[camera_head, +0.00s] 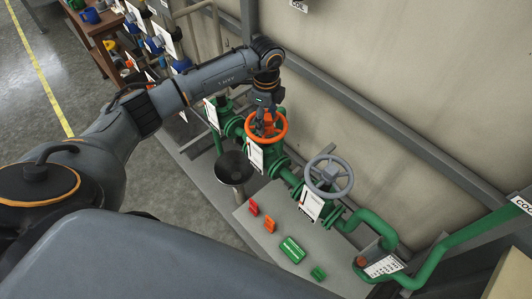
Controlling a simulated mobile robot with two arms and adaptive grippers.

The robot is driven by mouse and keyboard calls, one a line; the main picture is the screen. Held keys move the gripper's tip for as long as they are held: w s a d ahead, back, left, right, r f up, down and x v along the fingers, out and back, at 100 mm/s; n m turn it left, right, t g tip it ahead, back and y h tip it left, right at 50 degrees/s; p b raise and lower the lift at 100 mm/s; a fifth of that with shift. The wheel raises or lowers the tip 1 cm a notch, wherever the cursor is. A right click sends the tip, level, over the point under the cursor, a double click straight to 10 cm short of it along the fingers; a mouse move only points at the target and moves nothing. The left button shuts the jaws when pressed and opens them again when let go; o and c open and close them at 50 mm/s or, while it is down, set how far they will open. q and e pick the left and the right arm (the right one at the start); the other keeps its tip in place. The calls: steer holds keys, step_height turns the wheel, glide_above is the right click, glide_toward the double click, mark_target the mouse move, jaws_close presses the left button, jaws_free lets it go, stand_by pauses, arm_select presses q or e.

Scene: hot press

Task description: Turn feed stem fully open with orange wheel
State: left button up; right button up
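The orange wheel (284,131) sits on top of a green valve on the green pipe line by the wall. My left gripper (266,118) points down at the wheel from above, with its fingers over the hub and spokes. The fingers overlap the wheel and are too small to tell whether they grip it. The feed stem under the wheel is hidden by the wheel and a white tag (255,154). My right gripper is not in view.
A grey wheel (330,176) stands on another valve to the right. A dark funnel (234,168) is in front of the orange wheel. Red, orange and green parts, including a green block (292,249), lie on the grey plate. A brown shelf (97,27) is at upper left.

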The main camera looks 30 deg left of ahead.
arm_select(q)
steer(key=m+b, duration=0.2)
steer(key=m, duration=0.3)
steer(key=shift+f+m, duration=0.15)
steer(key=shift+m, duration=0.95)
steer(key=c, duration=0.6)
steer(key=n, duration=0.2)
steer(key=n+p, duration=0.1)
steer(key=n, duration=0.1)
steer(key=shift+s+r+p, duration=0.1)
steer(key=shift+r+p, duration=0.2)
steer(key=n+p, duration=0.1)
steer(key=n, duration=0.1)
steer(key=shift+n, duration=0.4)
steer(key=shift+f+n, duration=0.2)
steer(key=shift+n, duration=0.2)
